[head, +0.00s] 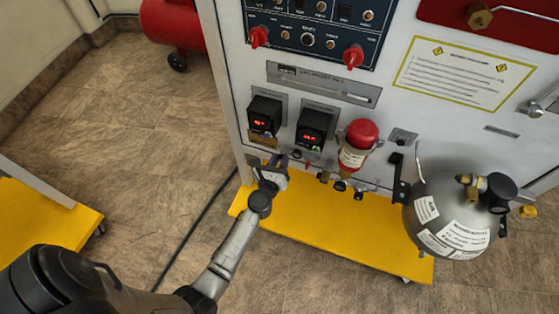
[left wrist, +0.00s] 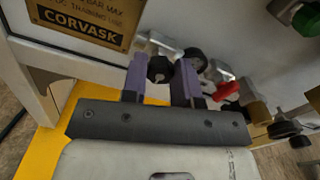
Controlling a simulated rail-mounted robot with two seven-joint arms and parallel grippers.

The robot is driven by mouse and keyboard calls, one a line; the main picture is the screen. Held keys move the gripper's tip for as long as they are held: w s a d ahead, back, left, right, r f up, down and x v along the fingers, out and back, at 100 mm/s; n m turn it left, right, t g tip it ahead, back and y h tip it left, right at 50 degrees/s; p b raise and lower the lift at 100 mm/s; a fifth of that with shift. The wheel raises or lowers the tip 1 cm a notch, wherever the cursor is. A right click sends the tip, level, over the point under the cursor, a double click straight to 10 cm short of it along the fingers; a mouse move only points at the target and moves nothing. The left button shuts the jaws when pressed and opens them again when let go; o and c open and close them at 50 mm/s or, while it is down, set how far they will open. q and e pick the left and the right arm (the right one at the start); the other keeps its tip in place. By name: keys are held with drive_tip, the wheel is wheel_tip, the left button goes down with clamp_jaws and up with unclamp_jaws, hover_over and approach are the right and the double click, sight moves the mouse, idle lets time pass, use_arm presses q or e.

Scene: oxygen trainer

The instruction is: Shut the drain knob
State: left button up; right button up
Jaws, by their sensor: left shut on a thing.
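My left gripper (head: 277,160) reaches the lower front of the white trainer panel in the head view. In the left wrist view its two purple fingers (left wrist: 160,76) are shut on a small black knob (left wrist: 158,68), which I take to be the drain knob. The knob sits between the fingertips, attached to a metal fitting at the panel's lower edge. In the head view the knob is hidden by the gripper. My right gripper is not in view.
Several small valves (head: 340,185) line the panel's lower edge right of my gripper. A red lever (left wrist: 226,91) is close by in the left wrist view. A grey tank (head: 445,195) and a red-capped filter (head: 360,135) stand right. The yellow base (head: 330,240) lies below.

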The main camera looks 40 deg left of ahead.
use_arm(q)
drive_tip(key=c, duration=0.3)
drive_tip(key=shift+c, duration=0.2)
